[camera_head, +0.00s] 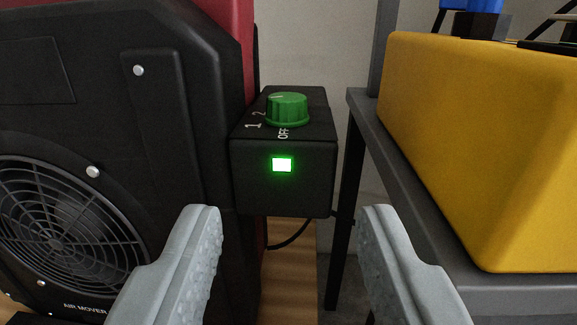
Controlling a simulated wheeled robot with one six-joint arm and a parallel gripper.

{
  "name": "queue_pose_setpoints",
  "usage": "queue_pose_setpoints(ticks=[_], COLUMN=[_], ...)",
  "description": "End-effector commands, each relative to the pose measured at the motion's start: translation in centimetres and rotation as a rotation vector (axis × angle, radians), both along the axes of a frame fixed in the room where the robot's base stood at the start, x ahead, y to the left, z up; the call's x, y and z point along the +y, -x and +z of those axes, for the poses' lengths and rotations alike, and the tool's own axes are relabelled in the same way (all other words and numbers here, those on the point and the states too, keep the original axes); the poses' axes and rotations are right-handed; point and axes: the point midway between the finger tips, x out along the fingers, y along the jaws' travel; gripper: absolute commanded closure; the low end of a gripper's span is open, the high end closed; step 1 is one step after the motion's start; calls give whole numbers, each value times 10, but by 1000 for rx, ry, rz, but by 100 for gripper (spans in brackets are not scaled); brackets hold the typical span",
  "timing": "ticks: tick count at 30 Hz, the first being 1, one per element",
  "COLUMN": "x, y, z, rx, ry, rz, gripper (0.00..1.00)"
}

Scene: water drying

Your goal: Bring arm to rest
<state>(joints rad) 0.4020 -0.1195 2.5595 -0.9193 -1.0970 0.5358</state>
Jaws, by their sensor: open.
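My gripper (290,225) is open and empty. Its two grey, textured fingers reach in from the bottom of the view, one on each side of a black control box. The control box (282,190) is on the side of the black and red air mover (160,130) at the left. A green knob (287,107) sits on top of the box, apart from my fingers. The marks 1, 2 and OFF are printed beside the knob. A square green light (282,165) glows on the front of the box.
A grey shelf or table (430,250) stands close at the right, with a large yellow case (490,140) on it. A dark cable (290,238) hangs below the control box. A wooden surface (290,285) shows below, and a pale wall (320,50) stands behind.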

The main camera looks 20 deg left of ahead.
Motion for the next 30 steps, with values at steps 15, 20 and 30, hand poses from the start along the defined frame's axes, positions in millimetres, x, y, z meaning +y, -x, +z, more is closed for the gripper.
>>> queue_pose_setpoints(ticks=[15,20,30], x=[6,11,29], y=[18,39,105], z=[117,157,225], rx=[-79,-84,-54], ry=[134,143,104], rz=[-261,-339,-435], gripper=[57,57,57])
